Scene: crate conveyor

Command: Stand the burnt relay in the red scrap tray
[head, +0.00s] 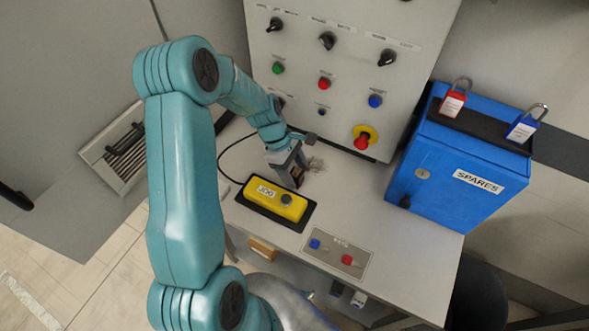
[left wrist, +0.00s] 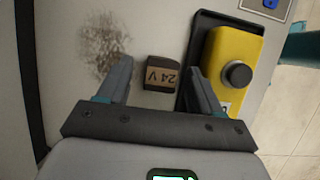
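The relay (left wrist: 162,74) is a small dark block with a tan label reading "24 V". It stands on the grey bench top between the fingertips of my left gripper (left wrist: 161,75) in the left wrist view. A gap shows on each side of it, so the fingers are open and not touching it. In the head view the left gripper (head: 290,165) points down at the bench just behind the yellow jog box, and largely hides the relay. A dark sooty mark (left wrist: 104,45) lies beside the relay. No red scrap tray is in view. My right gripper is not in view.
The yellow jog box (head: 275,198) on its black base sits close to the gripper. A control panel (head: 335,95) with knobs and buttons rises behind. A blue spares box (head: 455,150) with two padlocks stands at right. A button plate (head: 338,250) is at the front edge.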

